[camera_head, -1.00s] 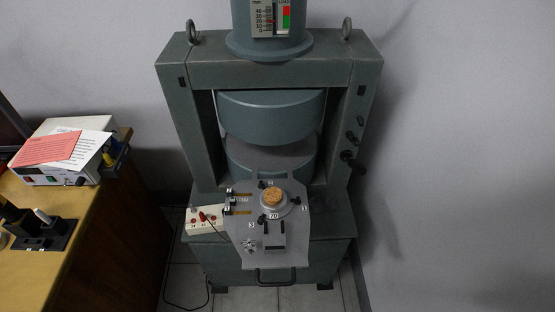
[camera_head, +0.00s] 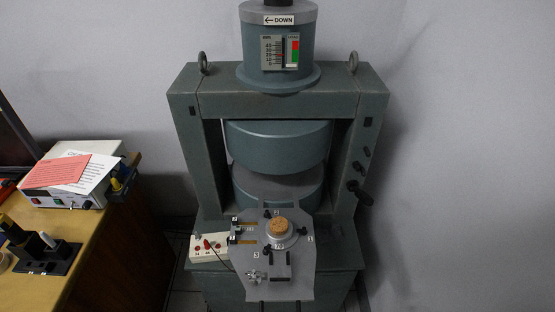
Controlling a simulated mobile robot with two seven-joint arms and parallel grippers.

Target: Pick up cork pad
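The cork pad (camera_head: 279,225) is a small round tan disc. It sits on a round grey holder (camera_head: 283,241) on the grey metal plate (camera_head: 300,272) in front of the magnet (camera_head: 277,145). Nothing covers the pad. Neither of my grippers is in the head view.
The magnet's heavy green frame (camera_head: 345,160) stands behind the plate, with a crank handle (camera_head: 360,193) on its right side. A white control box (camera_head: 206,247) with red buttons is left of the plate. A wooden desk (camera_head: 95,245) with instruments stands at the left.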

